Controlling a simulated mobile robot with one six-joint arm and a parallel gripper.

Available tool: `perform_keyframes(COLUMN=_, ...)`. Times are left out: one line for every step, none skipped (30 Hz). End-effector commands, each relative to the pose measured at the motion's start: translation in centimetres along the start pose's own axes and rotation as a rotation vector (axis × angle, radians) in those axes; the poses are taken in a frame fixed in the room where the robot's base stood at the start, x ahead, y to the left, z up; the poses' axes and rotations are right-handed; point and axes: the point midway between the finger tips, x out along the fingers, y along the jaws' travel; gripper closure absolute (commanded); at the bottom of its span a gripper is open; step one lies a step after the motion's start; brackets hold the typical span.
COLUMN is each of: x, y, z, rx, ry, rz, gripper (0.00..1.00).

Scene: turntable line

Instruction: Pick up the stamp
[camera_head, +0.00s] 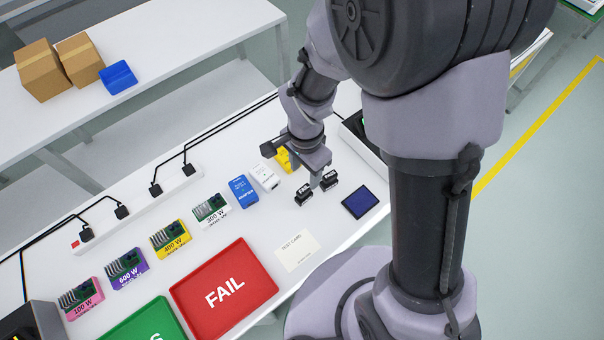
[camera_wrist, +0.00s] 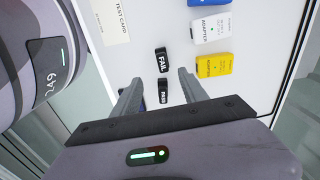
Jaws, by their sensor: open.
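Two small black stamps stand side by side on the white table. The FAIL stamp (camera_head: 304,195) and the PASS stamp (camera_head: 330,180) have white-lettered labels. In the wrist view the FAIL stamp (camera_wrist: 162,59) is farther out and the PASS stamp (camera_wrist: 164,92) is nearer to me. My gripper (camera_head: 314,183) is above the stamps in the head view, with its jaws apart and nothing held. In the wrist view the fingers of my gripper (camera_wrist: 159,76) show on either side of the PASS stamp, without visible contact. The exact height above the stamps is unclear.
A dark blue pad (camera_head: 362,202) lies right of the stamps. Yellow (camera_wrist: 213,66), white (camera_wrist: 211,28) and blue (camera_head: 243,191) adapters stand close by. A test card (camera_head: 297,252), a red FAIL tray (camera_head: 192,296) and a green tray (camera_head: 125,333) lie toward the front.

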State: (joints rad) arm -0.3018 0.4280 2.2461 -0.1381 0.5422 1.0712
Motion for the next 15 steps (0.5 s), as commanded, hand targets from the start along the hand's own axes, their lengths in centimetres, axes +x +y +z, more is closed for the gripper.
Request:
perform_keyframes(x=2.2, y=0.1, z=0.0, rx=0.000, ry=-0.002, rz=0.005, gripper=0.49)
perform_keyframes(x=3.2, y=0.1, z=0.0, rx=-0.001, ry=-0.001, rz=0.005, gripper=0.49)
perform_keyframes(x=4.4, y=0.1, z=0.0, rx=-0.002, ry=-0.002, rz=0.005, gripper=0.49)
perform_keyframes(x=5.3, y=0.1, z=0.0, rx=-0.001, ry=-0.002, rz=0.005, gripper=0.49)
perform_keyframes(x=6.0, y=0.1, z=0.0, rx=-0.001, ry=-0.001, rz=0.003, gripper=0.49)
perform_keyframes(x=7.0, y=0.1, z=0.0, rx=0.000, ry=-0.002, rz=0.004, gripper=0.49)
perform_keyframes(x=7.5, y=0.1, z=0.0, rx=-0.001, ry=-0.001, rz=0.002, gripper=0.49)
perform_keyframes(x=8.0, y=0.1, z=0.0, rx=-0.001, ry=-0.001, rz=0.003, gripper=0.49)
perform_keyframes(x=8.5, y=0.0, z=-0.1, rx=-0.002, ry=0.000, rz=0.001, gripper=0.49)
perform_keyframes(x=8.7, y=0.0, z=-0.1, rx=-0.002, ry=0.000, rz=0.001, gripper=0.49)
perform_keyframes(x=8.9, y=0.0, z=-0.1, rx=-0.001, ry=0.000, rz=0.001, gripper=0.49)
perform_keyframes(x=9.1, y=0.0, z=-0.1, rx=-0.001, ry=0.000, rz=0.001, gripper=0.49)
perform_keyframes(x=9.4, y=0.0, z=-0.1, rx=-0.001, ry=0.000, rz=0.001, gripper=0.49)
perform_keyframes(x=9.7, y=-0.1, z=-0.2, rx=-0.001, ry=0.000, rz=0.000, gripper=0.49)
perform_keyframes(x=10.3, y=-0.2, z=-0.3, rx=-0.001, ry=0.000, rz=0.000, gripper=0.49)
